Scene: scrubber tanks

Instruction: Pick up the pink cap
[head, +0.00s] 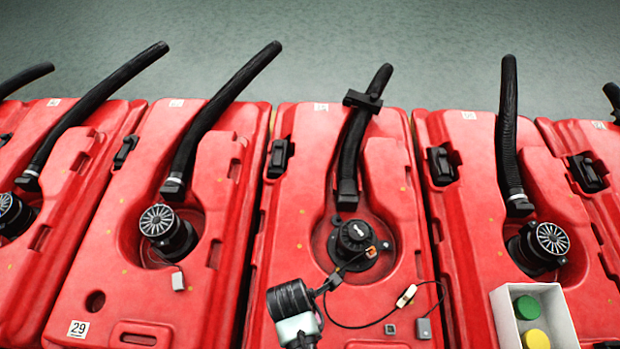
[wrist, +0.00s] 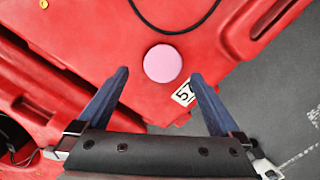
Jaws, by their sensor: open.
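The pink cap (wrist: 163,63) is a round, flat-topped disc on the red tank surface in the wrist view, close to a white number label. I cannot make it out in the head view. My gripper (wrist: 160,76) is open in the wrist view, with its two blue fingers spread wide. The cap shows between and slightly beyond the fingertips, with clear space on both sides. Nothing is between the fingers, and their height above the cap is hard to judge.
A white box (head: 495,308) holding a green cap (head: 526,307) and a yellow cap (head: 536,339) stands at lower right. Several red tanks (head: 110,270) with black hoses (head: 220,105) stand in a row. A black cable (wrist: 180,28) curves beyond the pink cap. Grey floor (wrist: 285,85) lies right.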

